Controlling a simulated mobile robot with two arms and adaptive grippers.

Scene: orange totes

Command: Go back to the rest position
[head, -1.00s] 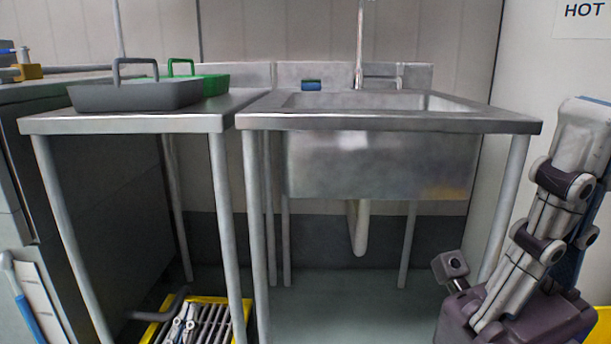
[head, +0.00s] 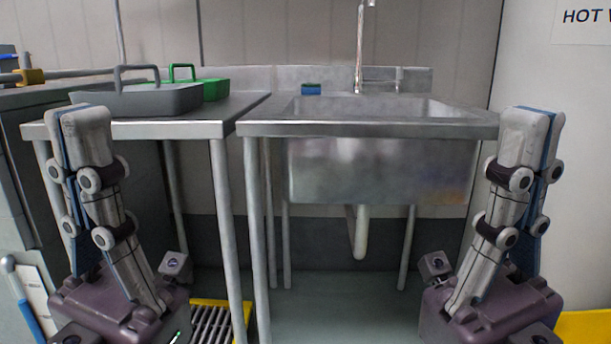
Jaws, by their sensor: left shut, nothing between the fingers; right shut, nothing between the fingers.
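My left gripper (head: 84,122) stands upright at the left, its fingers pointing up and pressed together. It is empty and covers part of the left table's front edge and legs. My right gripper (head: 530,122) stands upright at the right in a mirrored pose, also shut and empty. Its fingertips are in front of the sink table's right corner and the light wall. Neither gripper holds anything. I cannot tell exactly how far either is from the tables behind it.
A steel sink table (head: 360,129) stands ahead, with a blue-green sponge (head: 311,89) at the back. A yellow-rimmed floor grate (head: 212,318) lies below. Space between my grippers is clear.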

